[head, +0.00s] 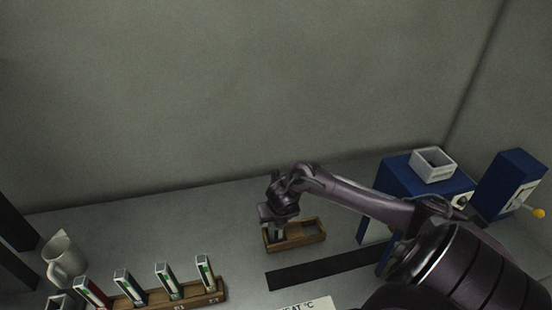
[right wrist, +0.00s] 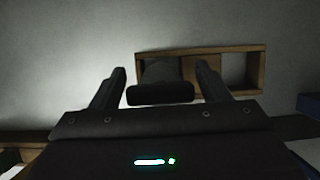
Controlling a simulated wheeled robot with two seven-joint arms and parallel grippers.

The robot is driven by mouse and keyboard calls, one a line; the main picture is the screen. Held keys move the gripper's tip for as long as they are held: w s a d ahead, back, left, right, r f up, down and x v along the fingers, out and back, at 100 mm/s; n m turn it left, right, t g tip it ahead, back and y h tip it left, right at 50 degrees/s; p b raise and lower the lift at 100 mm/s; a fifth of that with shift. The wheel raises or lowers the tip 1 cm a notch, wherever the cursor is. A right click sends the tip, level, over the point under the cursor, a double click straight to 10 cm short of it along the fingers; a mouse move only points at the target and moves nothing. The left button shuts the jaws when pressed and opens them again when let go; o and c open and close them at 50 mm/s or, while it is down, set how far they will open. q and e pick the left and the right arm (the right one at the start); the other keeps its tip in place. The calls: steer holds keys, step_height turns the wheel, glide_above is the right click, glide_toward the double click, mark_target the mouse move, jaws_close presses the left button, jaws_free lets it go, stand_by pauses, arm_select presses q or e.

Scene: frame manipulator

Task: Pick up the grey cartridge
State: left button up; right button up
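A dark grey block (right wrist: 161,73) with a wider dark bar at its near end shows between my right gripper's fingers in the right wrist view. It looks like the grey cartridge, but it is too dark to be sure. It is at the left compartment of a small wooden tray (right wrist: 215,50). My right gripper (right wrist: 160,78) is open, with one finger on each side of the block and gaps beside its upper part. In the head view my right gripper (head: 275,226) is over the left part of the tray (head: 309,239) and hides most of the block. My left gripper is out of view.
A wooden rack (head: 197,301) at the front left holds several upright cartridges with coloured labels. A dark strip (head: 320,270) lies before the tray. Blue machines (head: 398,173) stand at the right, one with a white box (head: 433,165) on top.

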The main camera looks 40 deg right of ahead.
steer(key=c, duration=1.3)
steer(key=shift+r, duration=0.15)
step_height(320, 180, up, 20)
steer(key=p, duration=0.3)
